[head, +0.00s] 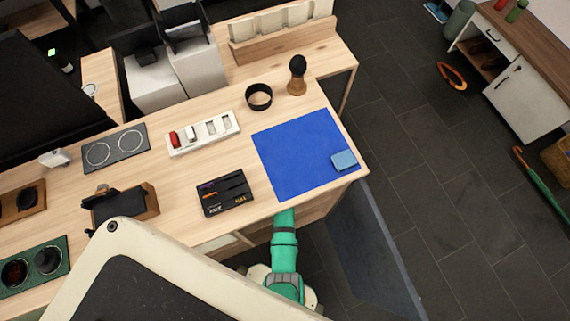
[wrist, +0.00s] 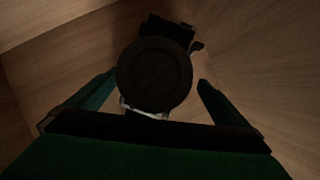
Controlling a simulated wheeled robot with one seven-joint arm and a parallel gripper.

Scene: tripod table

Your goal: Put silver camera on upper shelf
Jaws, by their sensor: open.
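In the wrist view, a dark round-fronted object (wrist: 154,74), which looks like the camera's lens or cap, sits inside a wooden compartment. A small silver edge shows below it and a dark block behind it; the rest is in shadow. My gripper (wrist: 157,80) is open, with one green finger on each side of the object. Whether either finger touches it cannot be told. In the head view my green arm reaches under the front edge of the wooden table (head: 320,197), and my gripper and the object are hidden there. I cannot tell which surface is the upper shelf.
On the tabletop are a blue mat (head: 295,150) with a light blue block (head: 344,160), a black box (head: 224,193) and a black ring (head: 258,96). A grey panel (head: 375,250) stands right of my arm. Wooden walls surround my gripper closely.

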